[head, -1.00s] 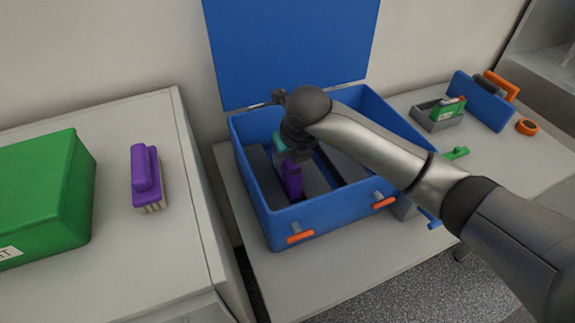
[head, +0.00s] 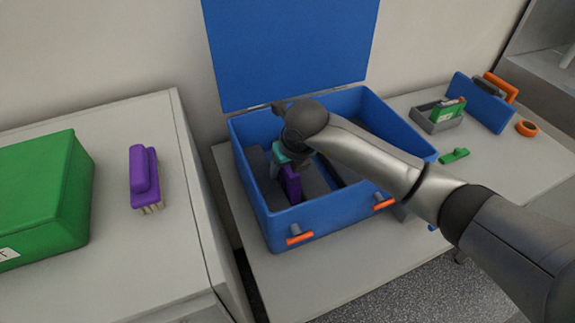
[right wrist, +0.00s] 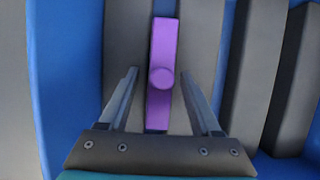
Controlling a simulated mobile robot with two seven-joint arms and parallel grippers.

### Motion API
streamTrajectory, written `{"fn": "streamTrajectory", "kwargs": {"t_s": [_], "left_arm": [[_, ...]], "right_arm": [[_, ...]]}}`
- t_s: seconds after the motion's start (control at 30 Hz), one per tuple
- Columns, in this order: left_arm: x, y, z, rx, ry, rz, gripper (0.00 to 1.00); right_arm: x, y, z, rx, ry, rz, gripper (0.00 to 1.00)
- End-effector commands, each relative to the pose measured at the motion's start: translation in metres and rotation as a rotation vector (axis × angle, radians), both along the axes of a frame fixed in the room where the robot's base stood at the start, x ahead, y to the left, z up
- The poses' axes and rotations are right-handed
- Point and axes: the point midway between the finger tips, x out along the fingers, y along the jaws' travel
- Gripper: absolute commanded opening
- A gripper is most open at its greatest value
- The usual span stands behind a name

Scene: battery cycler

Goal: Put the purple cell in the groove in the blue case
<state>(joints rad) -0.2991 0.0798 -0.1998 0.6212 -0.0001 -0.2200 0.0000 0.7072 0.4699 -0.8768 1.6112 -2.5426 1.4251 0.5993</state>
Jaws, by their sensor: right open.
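The purple cell (head: 291,184) stands inside the open blue case (head: 340,217), among dark grey foam blocks. In the right wrist view the purple cell (right wrist: 162,75) lies lengthwise along a narrow blue groove (right wrist: 157,131) between two grey blocks; how deep it sits is hard to tell. My right gripper (head: 284,162) is down inside the case at the cell. The right wrist view shows its fingers (right wrist: 158,78) open, one on each side of the cell, with gaps between. My left gripper is not in view.
The case's blue lid (head: 290,55) stands up behind. A purple brush (head: 145,177) and a green box (head: 45,195) are on the left cabinet. A grey tray (head: 437,120), a small green piece (head: 454,156) and an orange ring (head: 526,128) lie right of the case.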

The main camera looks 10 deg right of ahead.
Motion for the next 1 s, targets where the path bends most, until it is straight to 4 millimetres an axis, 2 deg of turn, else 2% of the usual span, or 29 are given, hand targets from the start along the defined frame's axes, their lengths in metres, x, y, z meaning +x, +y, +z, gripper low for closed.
{"fn": "streamTrajectory", "kwargs": {"t_s": [0.13,0.27,0.5,0.7,1.0], "left_arm": [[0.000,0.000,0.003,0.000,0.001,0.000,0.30],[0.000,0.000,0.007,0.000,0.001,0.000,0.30],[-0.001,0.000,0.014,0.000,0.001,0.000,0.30],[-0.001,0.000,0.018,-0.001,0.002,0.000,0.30],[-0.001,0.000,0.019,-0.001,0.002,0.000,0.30]], "right_arm": [[-0.001,0.000,0.007,0.001,-0.002,0.001,0.65],[-0.008,-0.001,0.024,0.001,-0.003,0.002,0.65],[-0.026,-0.005,0.070,0.000,-0.005,0.002,0.65],[-0.039,-0.008,0.101,0.000,-0.004,0.001,0.65],[-0.045,-0.009,0.113,0.000,0.000,0.000,0.65]]}}
